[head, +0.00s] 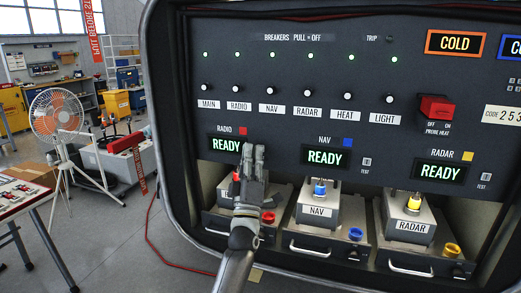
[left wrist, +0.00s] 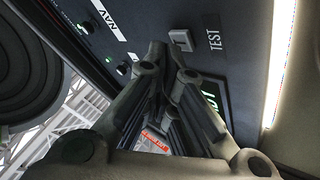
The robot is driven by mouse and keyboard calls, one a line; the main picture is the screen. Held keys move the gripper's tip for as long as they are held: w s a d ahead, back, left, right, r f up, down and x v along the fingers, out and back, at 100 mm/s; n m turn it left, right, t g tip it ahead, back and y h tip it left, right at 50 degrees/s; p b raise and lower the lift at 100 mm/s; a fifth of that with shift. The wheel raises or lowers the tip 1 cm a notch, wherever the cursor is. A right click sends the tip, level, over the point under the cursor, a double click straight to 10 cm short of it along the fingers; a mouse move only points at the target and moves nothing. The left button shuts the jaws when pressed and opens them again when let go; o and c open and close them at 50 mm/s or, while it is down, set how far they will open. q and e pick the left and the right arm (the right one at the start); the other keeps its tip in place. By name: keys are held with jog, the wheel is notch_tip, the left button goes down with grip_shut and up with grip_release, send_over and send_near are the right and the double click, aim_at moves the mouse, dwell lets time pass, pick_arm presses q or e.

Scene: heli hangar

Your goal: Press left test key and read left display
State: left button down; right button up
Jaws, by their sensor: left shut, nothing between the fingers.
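The left display (head: 226,145), under the RADIO label, shows READY in green in the head view. In the left wrist view part of its lit text (left wrist: 212,102) shows past my fingers. The left test key (left wrist: 181,40), a small pale square beside the word TEST, shows in the left wrist view; in the head view my gripper hides it. My left gripper (head: 254,150) is shut and empty, its fingertips just right of the display. In the left wrist view its fingertips (left wrist: 167,52) are close by the key; I cannot tell whether they touch it. My right gripper is not in view.
The NAV display (head: 325,157) and RADAR display (head: 440,172) also read READY. Below are drawer units with coloured plugs, like the NAV unit (head: 319,210). Breaker knobs and a red PROBE HEAT switch (head: 436,108) are above. A fan (head: 57,115) stands left.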

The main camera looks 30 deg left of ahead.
pick_arm(q)
jog(key=shift+w, duration=0.35)
dwell(0.3)
jog(key=shift+s, duration=0.1)
jog(key=shift+s+d, duration=0.1)
jog(key=shift+s, duration=0.6)
jog(key=shift+s, duration=0.1)
jog(key=s+p, duration=0.1)
jog(key=s, duration=0.1)
jog(key=s+d+p, duration=0.1)
jog(key=s, duration=0.1)
jog(key=shift+s+d, duration=0.1)
jog(key=shift+s, duration=0.2)
jog(key=shift+f, duration=0.1)
dwell(0.4)
